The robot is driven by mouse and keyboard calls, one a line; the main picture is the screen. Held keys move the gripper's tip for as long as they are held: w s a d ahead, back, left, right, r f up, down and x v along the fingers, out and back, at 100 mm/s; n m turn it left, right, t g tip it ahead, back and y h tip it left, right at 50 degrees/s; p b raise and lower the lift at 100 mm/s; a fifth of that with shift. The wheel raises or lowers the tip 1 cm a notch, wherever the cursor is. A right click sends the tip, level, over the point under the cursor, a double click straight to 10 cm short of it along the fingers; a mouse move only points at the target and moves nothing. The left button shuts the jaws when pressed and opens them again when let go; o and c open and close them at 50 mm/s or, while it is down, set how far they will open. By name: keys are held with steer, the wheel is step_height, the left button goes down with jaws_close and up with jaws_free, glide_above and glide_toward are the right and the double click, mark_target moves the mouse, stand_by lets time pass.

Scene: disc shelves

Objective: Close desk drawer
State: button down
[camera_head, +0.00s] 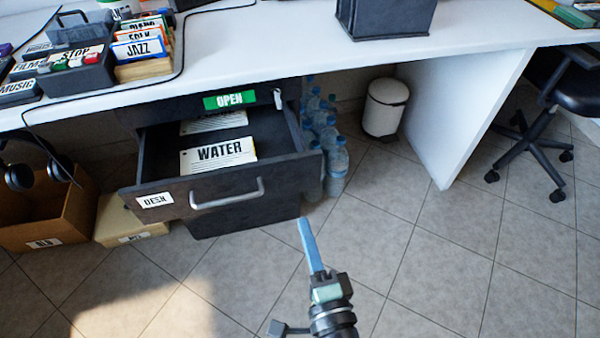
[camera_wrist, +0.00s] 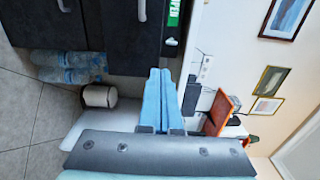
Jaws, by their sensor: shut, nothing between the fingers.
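The desk drawer (camera_head: 225,177) is dark and pulled out from under the white desk, with a grey bar handle (camera_head: 228,194) and a "DESK" label on its front. Papers marked "WATER" (camera_head: 218,154) lie inside it. My gripper (camera_head: 309,245), with blue fingers, is in front of the drawer, lower and to the right of the handle, apart from it. Its fingers are together with nothing between them. In the wrist view, turned sideways, the gripper fingers (camera_wrist: 162,98) also show together, and dark drawer fronts (camera_wrist: 130,35) are at the top.
Water bottles (camera_head: 325,140) stand on the floor right of the drawer. A white bin (camera_head: 385,108) is behind them. A cardboard box (camera_head: 45,215) is at the left. A wheeled chair (camera_head: 550,110) is at the far right. The tiled floor in front is clear.

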mark_target(284, 161)
steer(key=x, duration=1.3)
steer(key=shift+w+a, duration=0.15)
steer(key=shift+w, duration=0.2)
